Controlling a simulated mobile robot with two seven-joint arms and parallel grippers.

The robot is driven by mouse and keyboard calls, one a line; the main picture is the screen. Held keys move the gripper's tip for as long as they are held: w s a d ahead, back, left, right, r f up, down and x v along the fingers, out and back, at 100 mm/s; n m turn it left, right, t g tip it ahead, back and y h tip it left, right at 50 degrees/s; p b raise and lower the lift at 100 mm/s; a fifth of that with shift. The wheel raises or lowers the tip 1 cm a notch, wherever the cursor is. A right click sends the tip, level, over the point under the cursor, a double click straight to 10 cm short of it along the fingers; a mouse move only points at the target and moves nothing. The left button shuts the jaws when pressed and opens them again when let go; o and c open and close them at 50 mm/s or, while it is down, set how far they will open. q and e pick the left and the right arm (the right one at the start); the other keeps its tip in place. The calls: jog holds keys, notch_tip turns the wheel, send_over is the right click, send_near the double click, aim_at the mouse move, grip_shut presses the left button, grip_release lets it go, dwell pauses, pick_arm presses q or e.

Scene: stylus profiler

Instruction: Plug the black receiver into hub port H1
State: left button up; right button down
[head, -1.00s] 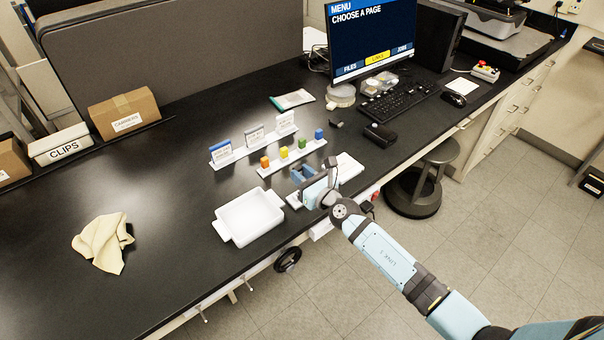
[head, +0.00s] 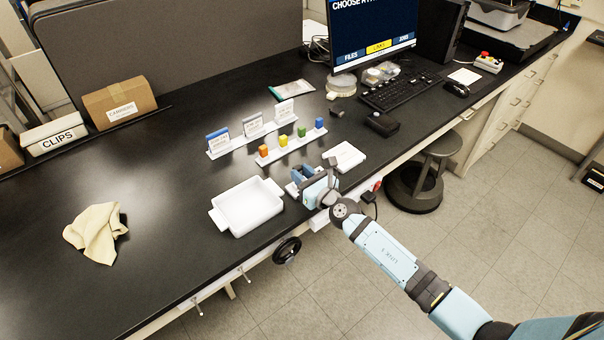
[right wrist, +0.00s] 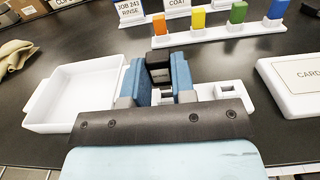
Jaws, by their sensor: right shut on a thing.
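My right gripper (head: 303,175) is over the front edge of the bench. In the right wrist view its blue fingers (right wrist: 160,75) are shut on a small black receiver (right wrist: 157,62), which sits between the tips. A white hub-like block (right wrist: 236,94) with a square opening lies just below and to the right of the fingers. Its edge also shows left of the gripper in the head view (head: 292,189). The fingers hide the receiver's lower end and part of the block, so I cannot tell whether the receiver is in a port. No port label is readable. My left gripper is not in view.
A white tray (head: 222,219) stands left of the gripper. A white card block (head: 347,152) is to the right. Behind are a rack (head: 291,150) of several coloured pieces and a row of label cards (head: 252,127). A beige cloth (head: 97,234) lies at left.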

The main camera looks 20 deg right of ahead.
jog(key=shift+f, duration=0.2)
dwell(0.5)
jog(key=shift+f, duration=0.1)
jog(key=shift+f, duration=0.15)
jog(key=shift+f+b, duration=1)
jog(key=shift+b, duration=0.15)
jog(key=c, duration=0.9)
grip_release()
jog(key=shift+o, duration=0.2)
